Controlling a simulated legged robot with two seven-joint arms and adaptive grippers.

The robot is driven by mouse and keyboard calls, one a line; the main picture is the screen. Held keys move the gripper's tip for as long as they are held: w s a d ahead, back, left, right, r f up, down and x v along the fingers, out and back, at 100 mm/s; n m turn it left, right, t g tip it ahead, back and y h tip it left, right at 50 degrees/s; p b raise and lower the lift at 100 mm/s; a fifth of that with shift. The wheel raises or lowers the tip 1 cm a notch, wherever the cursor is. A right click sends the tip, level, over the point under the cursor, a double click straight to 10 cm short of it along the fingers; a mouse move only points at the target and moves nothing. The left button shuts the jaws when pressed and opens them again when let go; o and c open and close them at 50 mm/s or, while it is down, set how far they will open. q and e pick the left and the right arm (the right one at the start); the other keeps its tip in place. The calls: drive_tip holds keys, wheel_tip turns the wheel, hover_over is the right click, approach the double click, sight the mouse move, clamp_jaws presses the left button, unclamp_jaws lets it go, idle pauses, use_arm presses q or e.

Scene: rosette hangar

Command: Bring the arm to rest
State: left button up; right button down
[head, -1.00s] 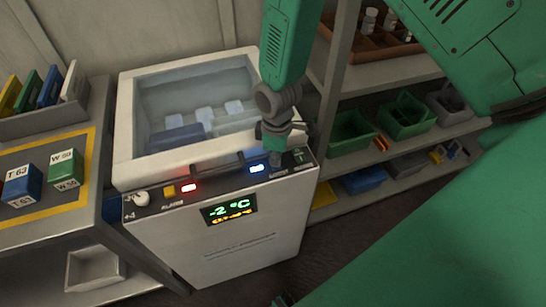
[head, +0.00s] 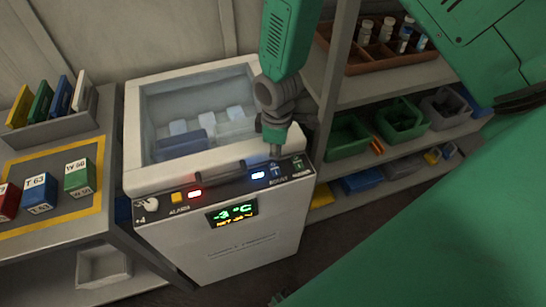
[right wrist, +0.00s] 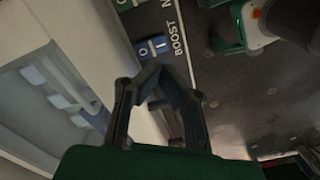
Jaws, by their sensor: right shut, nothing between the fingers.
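My right gripper (head: 274,143) points down over the right end of the freezer's control panel (head: 228,181). Its fingers are shut with nothing between them. In the right wrist view the shut fingertips (right wrist: 160,74) are just below the blue BOOST switch (right wrist: 151,48); I cannot tell whether they touch it. In the head view the fingers are close to the blue-lit BOOST indicator (head: 258,175). The chest freezer (head: 240,245) has its top open or glazed, with pale and blue blocks inside. My left gripper is not in view.
A bench (head: 112,160) at left carries lettered cubes and a rack of coloured plates. A shelf unit (head: 375,84) at right holds vials, green bins and grey bins close to my arm. The alarm lamp (head: 195,194) is red. Dark floor lies between freezer and shelf.

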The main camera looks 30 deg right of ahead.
drive_tip(key=shift+f, duration=0.1)
drive_tip(key=s+d+f+m+b, duration=0.1)
drive_tip(key=s+f+m+b, duration=0.7)
drive_tip(key=s+f, duration=1.1)
drive_tip(key=s+b, duration=0.3)
drive_tip(key=b, duration=0.1)
drive_tip(key=shift+s+m+t, duration=0.3)
drive_tip(key=shift+s, duration=0.05)
drive_tip(key=shift+w, duration=0.15)
